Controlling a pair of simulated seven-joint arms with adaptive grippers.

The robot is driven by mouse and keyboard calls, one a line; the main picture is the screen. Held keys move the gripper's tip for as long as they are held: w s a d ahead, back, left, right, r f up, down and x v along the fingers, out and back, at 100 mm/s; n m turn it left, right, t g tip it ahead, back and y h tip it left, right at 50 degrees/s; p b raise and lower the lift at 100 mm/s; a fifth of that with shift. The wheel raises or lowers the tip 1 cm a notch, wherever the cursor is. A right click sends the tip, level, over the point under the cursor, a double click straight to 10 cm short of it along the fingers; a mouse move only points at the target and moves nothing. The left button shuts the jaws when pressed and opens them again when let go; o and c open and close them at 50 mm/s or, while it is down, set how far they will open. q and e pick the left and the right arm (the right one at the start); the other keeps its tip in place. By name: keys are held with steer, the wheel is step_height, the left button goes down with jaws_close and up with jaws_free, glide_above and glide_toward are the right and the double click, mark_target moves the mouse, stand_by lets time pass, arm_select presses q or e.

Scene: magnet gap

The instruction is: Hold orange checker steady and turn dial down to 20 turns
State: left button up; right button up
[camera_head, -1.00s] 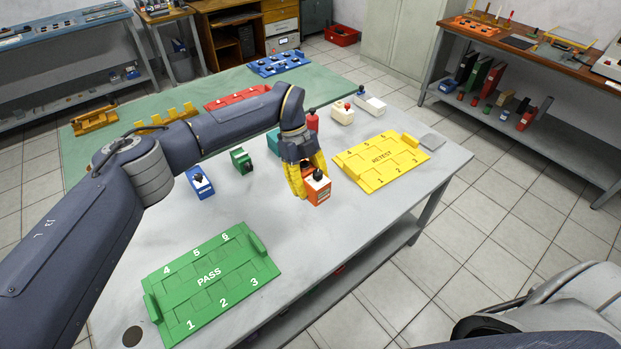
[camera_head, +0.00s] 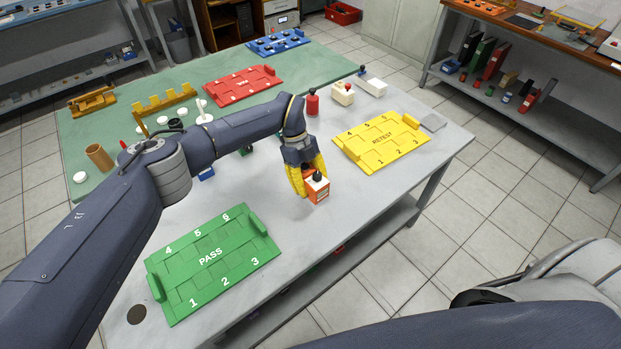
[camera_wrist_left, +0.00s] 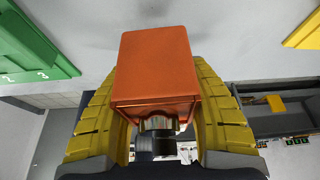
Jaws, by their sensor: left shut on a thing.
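The orange checker (camera_head: 319,191) is a small box with a white label face and a black dial (camera_head: 318,177) on top. My left gripper (camera_head: 306,184) is shut on it, its yellow ribbed fingers on either side. In the left wrist view the orange checker (camera_wrist_left: 155,65) fills the middle between the fingers, with a metal collar and dark knob (camera_wrist_left: 155,142) at its lower end. I cannot tell the dial's reading. Whether the checker touches the table or hangs just above it is unclear. My right gripper is out of view; a right arm link shows at the bottom right.
The green PASS tray (camera_head: 208,258) lies at the front left of the grey table. The yellow RETEST tray (camera_head: 380,141) lies to the right of the checker. A red checker (camera_head: 312,103) and white ones (camera_head: 343,94) stand behind. The table in front of the checker is clear.

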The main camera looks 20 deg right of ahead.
arm_select(q)
steer(key=shift+f, duration=3.05)
steer(key=shift+f, duration=0.35)
